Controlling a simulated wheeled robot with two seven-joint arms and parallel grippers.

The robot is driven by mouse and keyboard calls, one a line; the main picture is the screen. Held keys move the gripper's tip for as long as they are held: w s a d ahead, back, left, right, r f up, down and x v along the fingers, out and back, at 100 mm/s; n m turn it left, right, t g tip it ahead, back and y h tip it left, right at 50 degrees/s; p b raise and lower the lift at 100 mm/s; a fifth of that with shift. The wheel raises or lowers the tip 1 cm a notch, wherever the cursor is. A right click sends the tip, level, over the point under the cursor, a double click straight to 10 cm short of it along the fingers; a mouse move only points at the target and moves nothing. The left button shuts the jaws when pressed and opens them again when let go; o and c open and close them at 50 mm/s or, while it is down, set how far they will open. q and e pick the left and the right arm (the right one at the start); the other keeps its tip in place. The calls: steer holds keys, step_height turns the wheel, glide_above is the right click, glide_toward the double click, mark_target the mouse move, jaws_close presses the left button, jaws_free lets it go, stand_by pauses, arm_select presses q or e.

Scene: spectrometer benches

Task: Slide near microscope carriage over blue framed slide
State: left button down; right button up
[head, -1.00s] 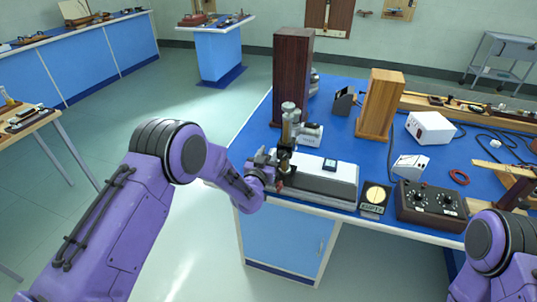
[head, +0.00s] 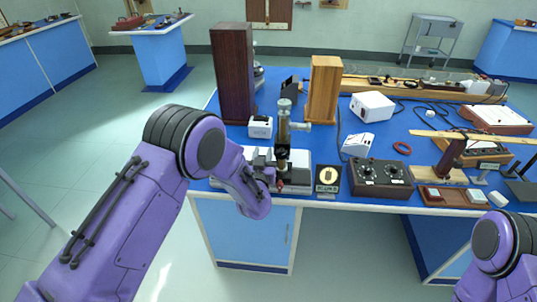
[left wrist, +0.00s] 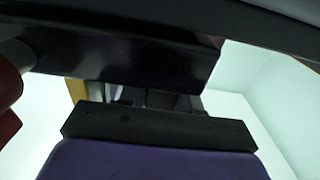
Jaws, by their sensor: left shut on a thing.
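The near microscope (head: 283,128), a brass and grey upright tube, stands on its carriage on the long white-topped base (head: 300,158) at the bench's front edge. It is right of the middle of this base. My left gripper (head: 274,182) is shut on the front of the carriage, low at the microscope's foot. A small red part shows beside the fingers. The blue framed slide cannot be seen now; the microscope and carriage cover the part of the base where it lay. My right gripper is out of view.
Right of the base stand a dark card with a pale disc (head: 328,178) and a dark control box (head: 381,178). Behind are a dark wooden column (head: 232,75), a light wooden block (head: 323,88) and white boxes. Open floor lies in front of the bench.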

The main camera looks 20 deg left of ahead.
arm_select(q)
steer(key=shift+a, duration=0.25)
steer(key=c, duration=0.9)
jaws_free()
steer(key=shift+d, duration=0.15)
steer(key=b+v, duration=0.2)
steer(key=v, duration=0.8)
steer(key=shift+s, duration=0.3)
